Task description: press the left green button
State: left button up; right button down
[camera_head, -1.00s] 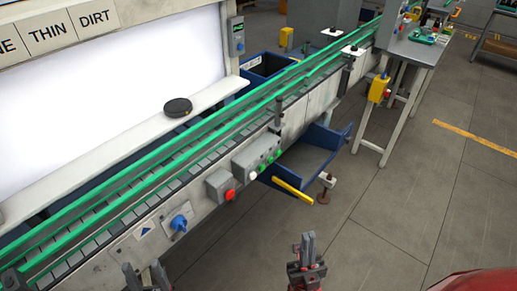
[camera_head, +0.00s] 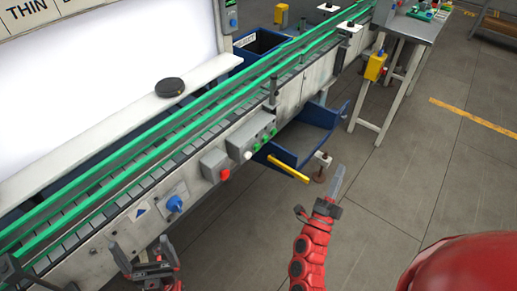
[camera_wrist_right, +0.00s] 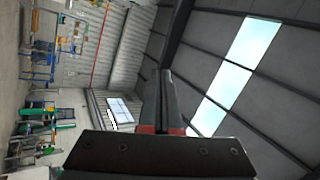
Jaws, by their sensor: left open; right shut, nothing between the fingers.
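A grey button box (camera_head: 246,141) is fixed to the front side of the conveyor. It carries a white button (camera_head: 248,155) at its left end. To the right of that is a row of small green buttons, the left green button (camera_head: 257,147) being closest to the white one. My left gripper (camera_head: 142,249) is open and empty at the lower left, in front of the conveyor and well apart from the box. My right gripper (camera_head: 338,182) is shut and empty, right of the box and apart from it. Its shut fingers also show in the right wrist view (camera_wrist_right: 166,105).
A red button (camera_head: 225,174) on a grey box and a blue knob (camera_head: 175,204) sit left along the conveyor. A blue bin (camera_head: 310,135) with a yellow edge juts out right of the buttons. A dark round object (camera_head: 170,87) lies on the ledge. The floor is clear.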

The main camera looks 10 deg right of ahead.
aim_at(257, 147)
jog(key=w+f+m+y, duration=0.2)
jog(key=w+f+y, duration=0.1)
jog(key=w+f, duration=0.15)
jog(key=w+a+f+m+y, duration=0.3)
jog(key=w+a+y, duration=0.3)
jog(key=a+y, duration=0.4)
jog(key=shift+w+a+f+m+y, duration=0.3)
jog(key=shift+a+m, duration=0.15)
jog(key=shift+m, duration=0.15)
jog(key=shift+a, duration=0.1)
jog(key=w+a+b, duration=0.1)
jog(key=w+a, duration=0.4)
jog(key=w, duration=0.2)
jog(key=shift+b, duration=0.4)
jog(key=shift+a, duration=0.1)
dwell(0.5)
jog(key=shift+w+a, duration=0.25)
jog(key=shift+w, duration=0.05)
